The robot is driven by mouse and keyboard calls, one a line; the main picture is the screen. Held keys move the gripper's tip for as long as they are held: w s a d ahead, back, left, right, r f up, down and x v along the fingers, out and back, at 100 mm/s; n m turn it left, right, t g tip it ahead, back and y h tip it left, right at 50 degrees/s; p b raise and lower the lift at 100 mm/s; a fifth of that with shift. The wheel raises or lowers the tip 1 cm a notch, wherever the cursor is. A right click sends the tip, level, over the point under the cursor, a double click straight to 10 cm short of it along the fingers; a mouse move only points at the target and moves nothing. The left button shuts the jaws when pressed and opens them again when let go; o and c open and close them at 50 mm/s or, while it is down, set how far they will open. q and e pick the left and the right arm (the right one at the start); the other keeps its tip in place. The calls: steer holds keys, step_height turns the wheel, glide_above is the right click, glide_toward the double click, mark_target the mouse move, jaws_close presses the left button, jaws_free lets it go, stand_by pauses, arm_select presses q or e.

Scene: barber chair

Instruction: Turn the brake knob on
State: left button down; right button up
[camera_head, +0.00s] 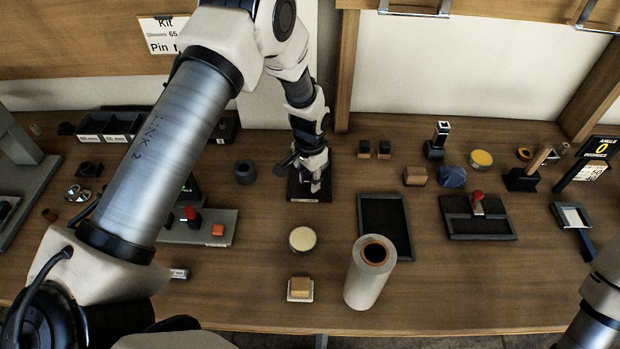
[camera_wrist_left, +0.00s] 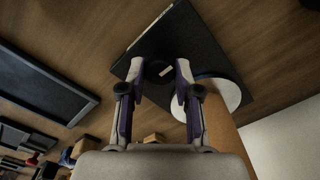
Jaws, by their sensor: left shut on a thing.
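The brake knob (camera_wrist_left: 158,72) is dark and round with a white mark on top, seen in the left wrist view. It stands on a black square plate (camera_wrist_left: 190,35), which also shows in the head view (camera_head: 296,187) at the back middle of the bench. My left gripper (camera_wrist_left: 161,84) points down at the plate, its fingers on both sides of the knob and shut on it. In the head view the left gripper (camera_head: 314,182) mostly hides the knob.
A black tray (camera_head: 386,225) and a second tray with a red-topped stamp (camera_head: 477,203) lie to the right. A pale roll (camera_head: 368,280) stands at the front. A dark ring (camera_head: 245,172) is left of the plate. The front right bench is clear.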

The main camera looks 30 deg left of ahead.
mark_target(309, 182)
stand_by(0.3)
arm_select(q)
steer(key=c, duration=0.8)
jaws_free()
step_height(309, 182, up, 12)
